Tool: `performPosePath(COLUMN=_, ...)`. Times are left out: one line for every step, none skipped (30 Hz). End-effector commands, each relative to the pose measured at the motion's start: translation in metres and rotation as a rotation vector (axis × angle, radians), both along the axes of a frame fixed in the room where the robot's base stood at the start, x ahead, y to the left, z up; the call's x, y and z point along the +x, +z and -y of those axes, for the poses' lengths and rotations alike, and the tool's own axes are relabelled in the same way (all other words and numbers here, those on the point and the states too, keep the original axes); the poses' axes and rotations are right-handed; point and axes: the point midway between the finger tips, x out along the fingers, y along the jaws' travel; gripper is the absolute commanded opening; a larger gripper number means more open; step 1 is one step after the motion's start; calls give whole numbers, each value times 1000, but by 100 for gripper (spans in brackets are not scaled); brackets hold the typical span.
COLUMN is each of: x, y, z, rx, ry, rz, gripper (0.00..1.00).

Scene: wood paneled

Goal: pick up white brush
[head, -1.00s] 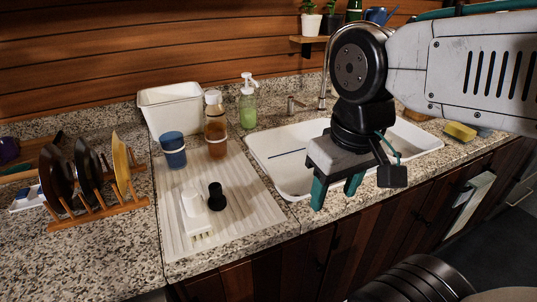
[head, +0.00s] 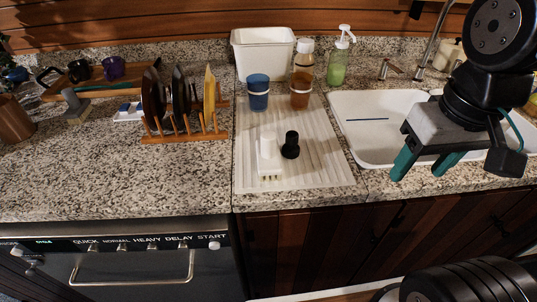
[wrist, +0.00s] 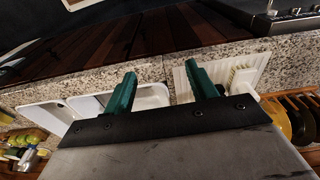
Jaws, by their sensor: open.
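The white brush (head: 268,158) lies on the ribbed white drying mat (head: 325,165), its bristle end toward the counter's front edge. A small black object (head: 290,145) stands just to its right. In the wrist view the white brush (wrist: 243,78) shows to the right of my gripper's right finger, partly hidden. My gripper (head: 425,168) is open and empty, held over the front of the sink, to the right of the brush and apart from it. Its two green fingers (wrist: 164,92) point down toward the counter in the wrist view.
A blue cup (head: 257,92), an amber bottle (head: 302,75), a white tub (head: 262,55) and a green soap bottle (head: 339,58) stand behind the brush. A wooden rack with plates (head: 187,137) stands left. The white sink (head: 375,145) lies right.

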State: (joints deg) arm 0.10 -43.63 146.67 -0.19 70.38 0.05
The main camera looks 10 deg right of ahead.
Motion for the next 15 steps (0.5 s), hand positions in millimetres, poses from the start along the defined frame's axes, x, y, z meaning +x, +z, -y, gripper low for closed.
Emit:
performPosePath(x=0, y=0, z=-1, rx=0, ry=5, rz=0, gripper=57)
performPosePath(x=0, y=-1, z=-2, rx=0, ry=12, rz=-3, gripper=57)
performPosePath(x=1, y=-3, z=-5, rx=0, ry=27, rz=-17, gripper=57)
performPosePath(x=3, y=-6, z=-8, rx=-1, ry=41, rz=-32, gripper=57)
performPosePath(x=5, y=-8, z=-11, rx=-1, ry=57, rz=-49, gripper=57)
performPosePath(x=9, y=-11, z=-16, rx=-2, ry=82, rz=-72, gripper=57)
performPosePath(x=14, y=-12, z=-21, rx=-5, ry=104, rz=-90, gripper=57)
performPosePath(x=20, y=-13, z=-26, rx=-6, ry=127, rz=-107, gripper=57)
performPosePath(x=30, y=-13, z=-35, rx=-9, ry=154, rz=-127, gripper=57)
performPosePath(x=38, y=-15, z=-41, rx=-12, ry=170, rz=-143, gripper=57)
performPosePath(x=47, y=-15, z=-49, rx=-15, ry=184, rz=-155, gripper=57)
performPosePath(x=58, y=-17, z=-60, rx=-18, ry=198, rz=-170, gripper=57)
performPosePath(x=67, y=-18, z=-68, rx=-21, ry=206, rz=-180, gripper=57)
performPosePath(x=76, y=-20, z=-77, rx=-24, ry=212, rz=-187, gripper=57)
performPosePath(x=88, y=-22, z=-90, rx=-28, ry=217, rz=-195, gripper=57)
